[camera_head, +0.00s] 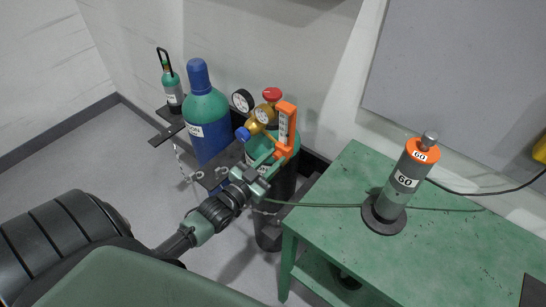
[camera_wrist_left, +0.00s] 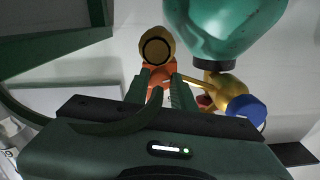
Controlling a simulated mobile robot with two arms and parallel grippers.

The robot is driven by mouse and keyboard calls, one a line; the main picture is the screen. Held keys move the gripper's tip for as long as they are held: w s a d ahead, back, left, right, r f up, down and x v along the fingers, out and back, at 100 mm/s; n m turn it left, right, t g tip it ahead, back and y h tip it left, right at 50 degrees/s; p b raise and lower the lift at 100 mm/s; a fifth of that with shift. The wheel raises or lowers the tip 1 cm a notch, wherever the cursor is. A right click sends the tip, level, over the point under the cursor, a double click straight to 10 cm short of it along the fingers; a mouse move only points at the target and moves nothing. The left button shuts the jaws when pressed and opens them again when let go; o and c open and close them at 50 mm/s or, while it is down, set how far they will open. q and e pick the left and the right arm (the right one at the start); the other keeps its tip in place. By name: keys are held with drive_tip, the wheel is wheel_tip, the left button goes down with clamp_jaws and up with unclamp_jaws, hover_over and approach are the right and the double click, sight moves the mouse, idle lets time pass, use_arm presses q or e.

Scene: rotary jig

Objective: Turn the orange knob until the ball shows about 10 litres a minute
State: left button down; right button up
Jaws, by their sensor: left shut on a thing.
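The flowmeter (camera_head: 287,122) is an upright orange block with a pale scale, on the brass regulator (camera_head: 265,114) of the gas cylinder. The ball and its reading are too small to make out in the head view. The orange knob (camera_head: 283,151) is at the flowmeter's lower end, partly hidden by my left gripper (camera_head: 272,162). My left gripper is shut on the knob. In the left wrist view, orange (camera_wrist_left: 160,73) shows between and beyond the fingertips (camera_wrist_left: 164,86), and the fingers hide part of it. My right gripper is in neither view.
A blue cap (camera_head: 243,134), a red knob (camera_head: 272,94) and a round gauge (camera_head: 243,101) crowd around the regulator. A green table (camera_head: 335,230) with a grey post labelled 60 (camera_head: 402,182) is on the right.

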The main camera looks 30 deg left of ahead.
use_arm(q)
drive_tip(key=c, duration=1.2)
unclamp_jaws()
drive_tip(key=shift+o, duration=0.2)
drive_tip(key=s+b, duration=0.1)
drive_tip(key=s, duration=0.6)
drive_tip(key=shift+s+a, duration=0.3)
drive_tip(key=shift+s, duration=0.05)
